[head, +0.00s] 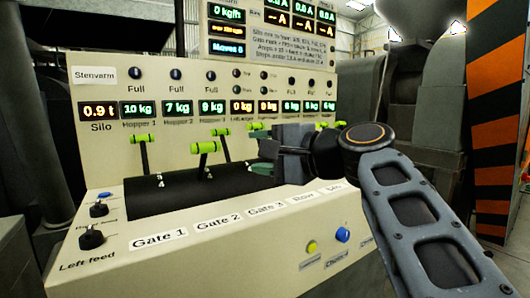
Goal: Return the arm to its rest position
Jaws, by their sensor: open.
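My arm comes in from the right edge of the head view and reaches left over the control console (200,235). My gripper (270,151) is at its end, open, in front of the levers at the right of the dark lever slot panel. Green pieces show just behind and beside the jaws, and the jaws partly hide them. I cannot tell whether the jaws touch them. To the left stand the Gate 1 lever (143,141) and the Gate 2 lever (204,148), both with green handles and apart from my gripper.
An upright panel (150,75) with number displays rises behind the levers. A black knob (92,238) labelled Left feed is at the console's left. A yellow button (311,247) and a blue knob (343,235) are on its front right. An orange-and-black striped post (495,100) stands at right.

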